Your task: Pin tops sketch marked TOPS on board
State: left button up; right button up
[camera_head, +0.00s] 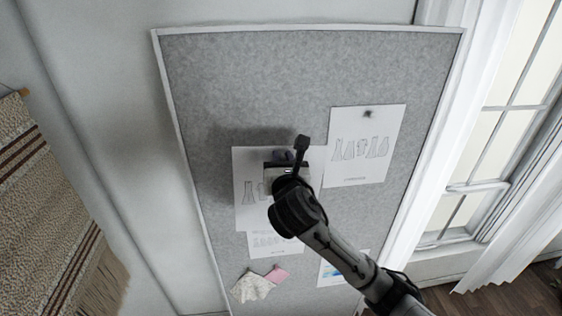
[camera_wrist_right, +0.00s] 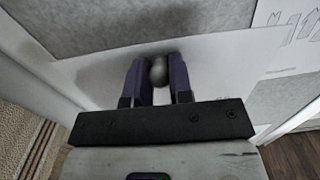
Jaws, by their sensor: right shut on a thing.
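A grey pinboard (camera_head: 240,75) with a pale frame hangs on the wall. A white sketch sheet (camera_head: 246,205) with garment drawings lies against its middle, partly hidden by my right arm; I cannot read its label. My right gripper (camera_head: 284,157) is at the sheet's upper part. In the right wrist view, the purple fingers (camera_wrist_right: 158,78) are shut on a round grey pin head (camera_wrist_right: 158,70), in front of the white sheet (camera_wrist_right: 215,65). Whether the pin's point is in the board is hidden. My left gripper is not in view.
Another sketch sheet (camera_head: 350,165) is pinned at the upper right. A window (camera_head: 495,140) is to the right and a woven hanging (camera_head: 45,215) to the left.

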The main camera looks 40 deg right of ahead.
aim_at(275, 128)
jog(key=shift+w+d, duration=0.35)
jog(key=shift+w, duration=0.25)
jog(key=shift+w+d+f+b, duration=0.1)
jog(key=shift+w+d+b, duration=0.1)
jog(key=shift+w+b, duration=0.15)
jog(key=shift+b+x, duration=1.1)
jog(key=shift+x, duration=0.75)
jog(key=x, duration=0.3)
jog(key=shift+w+d+r, duration=0.2)
jog(key=shift+w+r, duration=0.1)
jog(key=shift+p+x, duration=0.35)
jog(key=shift+x, duration=0.6)
jog(key=shift+w+d+f, duration=0.15)
jog(key=shift+w, duration=0.05)
jog(key=shift+w, duration=0.15)
